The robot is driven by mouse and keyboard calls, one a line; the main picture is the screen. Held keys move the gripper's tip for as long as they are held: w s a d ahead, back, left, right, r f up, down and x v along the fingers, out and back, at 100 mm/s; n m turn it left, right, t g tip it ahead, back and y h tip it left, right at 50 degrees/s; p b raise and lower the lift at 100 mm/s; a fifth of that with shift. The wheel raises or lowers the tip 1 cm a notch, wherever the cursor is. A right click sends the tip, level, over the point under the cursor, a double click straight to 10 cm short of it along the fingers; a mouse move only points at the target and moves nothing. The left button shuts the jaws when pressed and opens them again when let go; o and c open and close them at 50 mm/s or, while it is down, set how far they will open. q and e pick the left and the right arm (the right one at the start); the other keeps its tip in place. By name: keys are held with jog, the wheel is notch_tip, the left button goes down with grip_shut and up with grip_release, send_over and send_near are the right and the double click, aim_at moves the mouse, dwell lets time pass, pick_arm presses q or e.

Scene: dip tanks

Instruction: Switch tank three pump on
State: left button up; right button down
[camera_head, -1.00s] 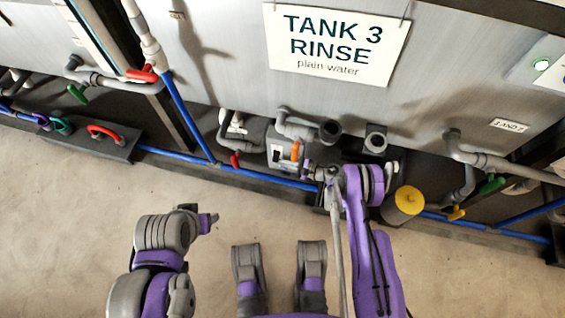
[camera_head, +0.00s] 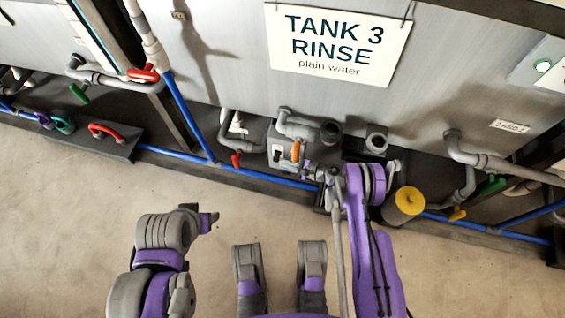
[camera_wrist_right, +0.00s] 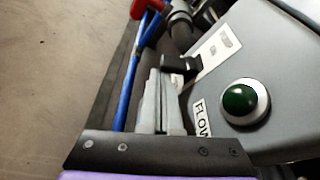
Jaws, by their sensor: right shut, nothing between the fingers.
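The tank three pump box (camera_head: 273,158) is a grey housing below the TANK 3 RINSE sign (camera_head: 338,42). It has a white switch plate (camera_head: 277,152) and an orange handle (camera_head: 295,151). In the right wrist view the plate (camera_wrist_right: 215,47) carries a black switch lever (camera_wrist_right: 181,64), beside a dark green dome (camera_wrist_right: 240,100) near a FLOW label (camera_wrist_right: 201,119). My right gripper (camera_head: 307,166) is shut and empty; its fingertips (camera_wrist_right: 163,78) are close to the lever. I cannot tell whether they touch. My left gripper (camera_head: 211,221) is low over the floor, away from the pump.
A blue pipe (camera_head: 268,181) runs along the tank base. A red valve handle (camera_head: 236,160) is left of the pump box, and a yellow-topped cylinder (camera_head: 408,199) stands right of my right arm. The floor (camera_head: 60,220) at the left is clear.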

jog(key=shift+s+a+r+m+g, duration=0.1)
jog(key=shift+s+r+m+g, duration=0.1)
jog(key=shift+r+m, duration=0.15)
jog(key=shift+s+r+m+g, duration=0.1)
jog(key=shift+r+m+g, duration=0.15)
jog(key=shift+m, duration=0.2)
jog(key=shift+r, duration=0.1)
jog(key=shift+r+p, duration=0.5)
jog(key=shift+r, duration=0.2)
jog(key=shift+w, duration=0.1)
jog(key=shift+r, duration=0.1)
